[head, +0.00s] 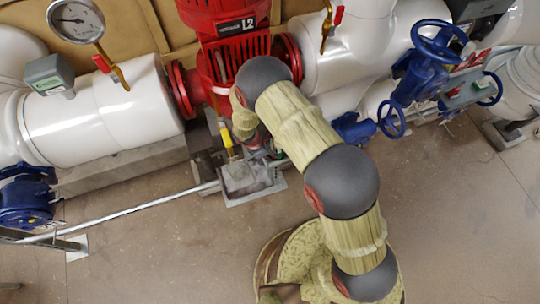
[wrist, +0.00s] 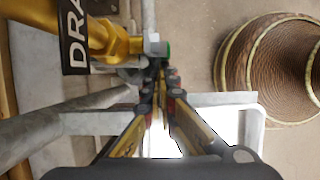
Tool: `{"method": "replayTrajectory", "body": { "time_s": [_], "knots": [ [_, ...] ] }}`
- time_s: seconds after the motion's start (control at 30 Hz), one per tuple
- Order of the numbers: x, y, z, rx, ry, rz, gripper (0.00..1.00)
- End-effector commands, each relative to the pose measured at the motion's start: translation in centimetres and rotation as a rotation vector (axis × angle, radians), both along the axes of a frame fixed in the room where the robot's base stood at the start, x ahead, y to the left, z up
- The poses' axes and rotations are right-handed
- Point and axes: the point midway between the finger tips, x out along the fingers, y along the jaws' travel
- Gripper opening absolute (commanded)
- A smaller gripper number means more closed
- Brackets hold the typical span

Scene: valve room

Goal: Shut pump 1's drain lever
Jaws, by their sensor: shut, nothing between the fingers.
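A yellow drain fitting (head: 227,138) stands upright below the red pump (head: 235,60) in the head view. In the wrist view a brass-yellow drain valve body (wrist: 110,42) carries a black tag (wrist: 75,38) reading "DRA", the rest cut off. A grey end piece and a small green part (wrist: 166,49) sit at its right end, close to the fingertips. I cannot tell which part is the lever or whether the fingers touch it. My gripper (wrist: 160,70) is shut and empty, just below and right of the valve body. In the head view my arm largely hides the gripper.
A grey drain box (head: 250,182) sits on the floor under the pump, with a metal pipe (head: 135,208) running left. White pipes (head: 100,110) flank the pump. Blue valves (head: 420,75) stand to the right.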

Motion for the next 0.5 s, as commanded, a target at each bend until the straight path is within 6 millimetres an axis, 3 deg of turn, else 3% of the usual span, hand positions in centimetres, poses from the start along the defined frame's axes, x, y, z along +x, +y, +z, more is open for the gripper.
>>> {"method": "replayTrajectory", "body": {
  "time_s": [0.5],
  "knots": [
    [0.5, -1.8, -1.0, -0.004, -0.001, -0.002, 0.00]
  ]
}}
